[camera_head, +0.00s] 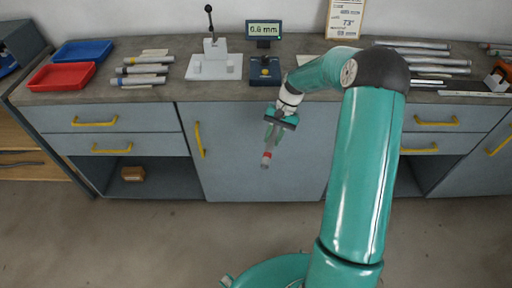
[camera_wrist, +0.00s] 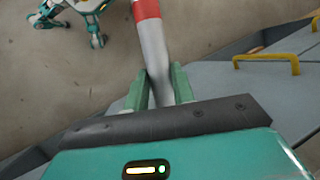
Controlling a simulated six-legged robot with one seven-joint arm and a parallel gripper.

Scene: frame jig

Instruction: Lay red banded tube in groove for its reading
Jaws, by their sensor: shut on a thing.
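My gripper (camera_head: 278,127) is shut on the red banded tube (camera_head: 266,160) and holds it in front of the cabinet doors, below the bench top. The tube is grey with a red band near its far end and hangs down, tilted. In the wrist view the tube (camera_wrist: 153,45) stands up between the green fingers of my gripper (camera_wrist: 160,86), with its red band at the top edge. A gauge block (camera_head: 265,70) with a dark top and a yellow part sits on the bench, below a display (camera_head: 264,30) that reads 0.6 mm. I cannot make out a groove clearly.
A white stand with a lever (camera_head: 214,62) is left of the gauge. Several loose tubes (camera_head: 143,70) lie further left, beside a red tray (camera_head: 62,77) and a blue tray (camera_head: 82,52). More tubes (camera_head: 430,60) lie at the right. Yellow handles (camera_head: 200,139) stick out from the cabinets.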

